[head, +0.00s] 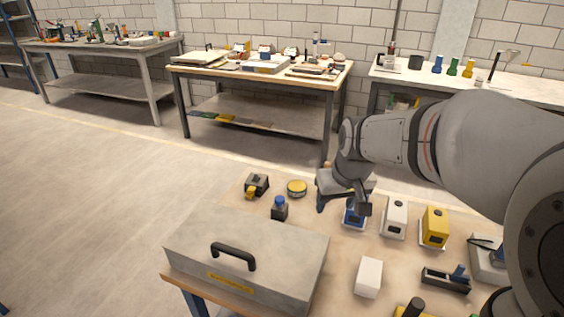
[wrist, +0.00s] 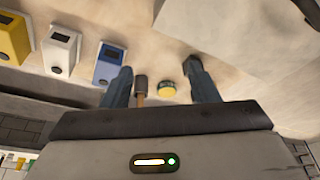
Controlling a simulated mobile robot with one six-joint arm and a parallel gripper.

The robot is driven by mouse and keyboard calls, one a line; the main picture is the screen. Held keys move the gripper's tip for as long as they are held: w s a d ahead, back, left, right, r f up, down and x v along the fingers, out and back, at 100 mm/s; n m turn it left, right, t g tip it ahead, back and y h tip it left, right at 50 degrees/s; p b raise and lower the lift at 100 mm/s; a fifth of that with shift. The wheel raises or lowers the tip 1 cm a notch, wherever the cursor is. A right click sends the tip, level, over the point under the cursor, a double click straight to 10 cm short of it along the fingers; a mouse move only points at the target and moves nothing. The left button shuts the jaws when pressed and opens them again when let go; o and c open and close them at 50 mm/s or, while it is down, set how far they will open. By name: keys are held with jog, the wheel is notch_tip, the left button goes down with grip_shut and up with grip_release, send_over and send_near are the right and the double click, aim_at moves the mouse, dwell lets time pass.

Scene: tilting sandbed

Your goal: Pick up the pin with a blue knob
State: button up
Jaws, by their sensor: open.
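A small dark upright piece with a blue knob (head: 279,207) stands on the near table, just behind the grey case; it is the likeliest match for the pin, though no pin shaft shows. My gripper (head: 343,199) is open and empty, pointing down above the table to the right of it. In the wrist view my gripper's two fingers (wrist: 161,84) are spread apart. I cannot make out the blue knob in the wrist view.
A grey case (head: 250,255) with a black handle fills the table's near left. Blue (head: 354,215), white (head: 395,217) and yellow (head: 434,227) devices stand to the right. A white block (head: 369,277) and a black tool with a blue part (head: 446,279) lie nearer.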

aim_at(281, 199)
jog(key=w+a+f+n+y+b, duration=0.1)
jog(key=w+a+f, duration=0.3)
jog(key=w+a, duration=0.3)
jog(key=w+a+f+n+b, duration=0.1)
jog(key=w+a+f, duration=0.3)
jog(key=w, duration=0.5)
jog(key=shift+t, duration=0.3)
jog(key=x, duration=0.5)
jog(key=p+x, duration=0.1)
jog(key=x, duration=0.2)
jog(key=shift+s+a+f, duration=0.2)
jog(key=shift+s+a, duration=0.1)
jog(key=shift+a, duration=0.05)
jog(key=shift+c, duration=0.5)
jog(key=c, duration=1)
